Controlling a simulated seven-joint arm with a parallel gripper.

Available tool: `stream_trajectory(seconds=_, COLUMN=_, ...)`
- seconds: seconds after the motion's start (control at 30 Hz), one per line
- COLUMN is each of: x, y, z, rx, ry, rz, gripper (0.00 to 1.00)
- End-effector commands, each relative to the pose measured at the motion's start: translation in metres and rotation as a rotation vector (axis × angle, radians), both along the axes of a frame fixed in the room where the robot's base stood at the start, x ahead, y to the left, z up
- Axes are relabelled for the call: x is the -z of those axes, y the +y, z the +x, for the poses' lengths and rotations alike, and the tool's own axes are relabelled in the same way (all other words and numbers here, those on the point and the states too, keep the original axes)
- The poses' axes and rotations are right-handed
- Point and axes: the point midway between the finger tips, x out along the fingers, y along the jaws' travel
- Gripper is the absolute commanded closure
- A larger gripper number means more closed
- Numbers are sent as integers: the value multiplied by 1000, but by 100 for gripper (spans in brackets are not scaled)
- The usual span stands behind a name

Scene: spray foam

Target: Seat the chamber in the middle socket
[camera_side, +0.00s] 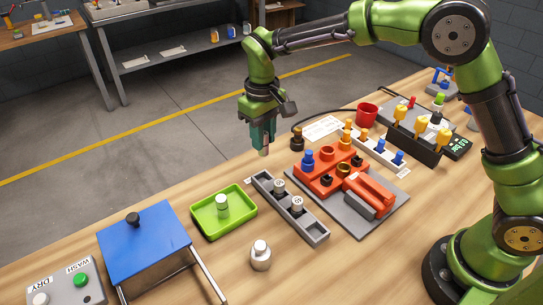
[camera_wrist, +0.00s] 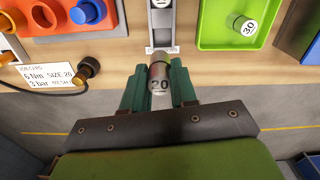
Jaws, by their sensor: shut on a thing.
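My gripper (camera_side: 263,143) is shut on a grey metal chamber (camera_wrist: 159,79) marked 20. In the side view the lower end of the chamber (camera_side: 264,152) shows below the fingers. It hangs above the table, beyond the far end of the grey rack (camera_side: 313,229). The orange-red block (camera_side: 318,186) stands to the right on a grey plate (camera_side: 354,225). It has several sockets; a blue fitting (camera_side: 308,160) stands in one and dark rings show in others. I cannot tell for sure which socket is the middle one.
The rack holds two chambers (camera_side: 279,187). A green tray (camera_side: 241,229) holds a chamber marked 30 (camera_wrist: 244,25). Another chamber (camera_side: 260,256) stands loose in front.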

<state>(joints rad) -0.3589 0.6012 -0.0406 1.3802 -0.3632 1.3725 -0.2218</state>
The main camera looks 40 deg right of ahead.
Motion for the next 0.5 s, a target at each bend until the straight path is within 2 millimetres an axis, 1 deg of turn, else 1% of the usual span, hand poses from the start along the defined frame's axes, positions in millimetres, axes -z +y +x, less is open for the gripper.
stream_trajectory(seconds=0.03, x=-11, y=-5, z=3, rx=11, ry=-6, rz=1, gripper=100)
stream_trajectory(seconds=0.07, x=-17, y=-9, z=4, rx=19, ry=-7, rz=1, gripper=100)
stream_trajectory(seconds=0.1, x=-25, y=-17, z=2, rx=35, ry=-7, rz=1, gripper=100)
stream_trajectory(seconds=0.17, x=-36, y=-32, z=-4, rx=60, ry=-6, rz=2, gripper=100)
stream_trajectory(seconds=0.23, x=-46, y=-53, z=-18, rx=86, ry=-5, rz=2, gripper=100)
stream_trajectory(seconds=0.27, x=-50, y=-63, z=-25, rx=94, ry=-5, rz=2, gripper=100)
stream_trajectory(seconds=0.3, x=-53, y=-75, z=-36, rx=104, ry=-4, rz=1, gripper=100)
stream_trajectory(seconds=0.37, x=-56, y=-93, z=-55, rx=114, ry=-4, rz=1, gripper=100)
stream_trajectory(seconds=0.4, x=-56, y=-104, z=-68, rx=118, ry=-3, rz=1, gripper=100)
stream_trajectory(seconds=0.47, x=-55, y=-119, z=-89, rx=119, ry=-3, rz=0, gripper=100)
stream_trajectory(seconds=0.5, x=-53, y=-127, z=-104, rx=119, ry=-4, rz=0, gripper=100)
